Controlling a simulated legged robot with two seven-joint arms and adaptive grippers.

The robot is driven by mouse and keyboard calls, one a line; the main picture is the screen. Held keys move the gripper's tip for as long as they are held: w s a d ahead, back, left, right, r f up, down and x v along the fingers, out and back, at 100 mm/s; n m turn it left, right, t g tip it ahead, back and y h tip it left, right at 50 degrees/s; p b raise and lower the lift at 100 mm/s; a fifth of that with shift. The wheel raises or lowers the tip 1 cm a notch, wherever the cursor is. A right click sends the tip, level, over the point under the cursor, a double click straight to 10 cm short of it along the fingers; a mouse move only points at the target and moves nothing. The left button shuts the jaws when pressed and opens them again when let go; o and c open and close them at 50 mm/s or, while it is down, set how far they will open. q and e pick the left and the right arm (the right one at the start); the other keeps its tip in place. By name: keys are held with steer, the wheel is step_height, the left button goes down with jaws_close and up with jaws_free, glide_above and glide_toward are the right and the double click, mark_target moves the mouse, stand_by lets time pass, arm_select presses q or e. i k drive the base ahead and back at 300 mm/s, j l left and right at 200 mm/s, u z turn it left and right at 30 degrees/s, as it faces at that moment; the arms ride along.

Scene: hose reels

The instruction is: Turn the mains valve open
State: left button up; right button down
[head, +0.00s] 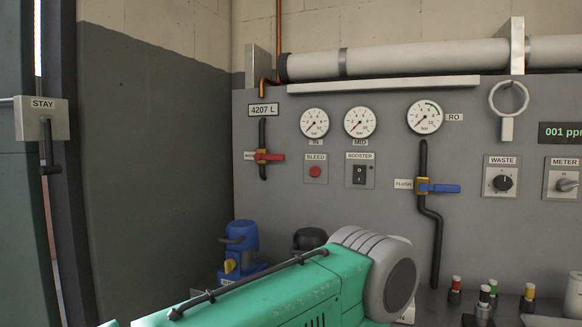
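The valve with a red lever (270,157) is on the grey panel, left of centre in the head view. Its brass body sits on a short vertical black pipe (262,133). The lever points right, roughly level and across the pipe. A small label at its left is too small to read surely, but it seems to be the mains valve. Neither of my grippers shows in the head view, so I cannot see their state or their distance from the lever.
A blue-lever FLUSH valve (442,188), also level, is further right. Between them are a red BLEED button (315,172) and a BOOSTER switch (359,174). Gauges (314,123) sit above. A blue pump-like unit (238,249) stands below. A STAY sign (42,118) is far left.

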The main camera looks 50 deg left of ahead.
mark_target(257, 156)
steer(key=u, duration=1.8)
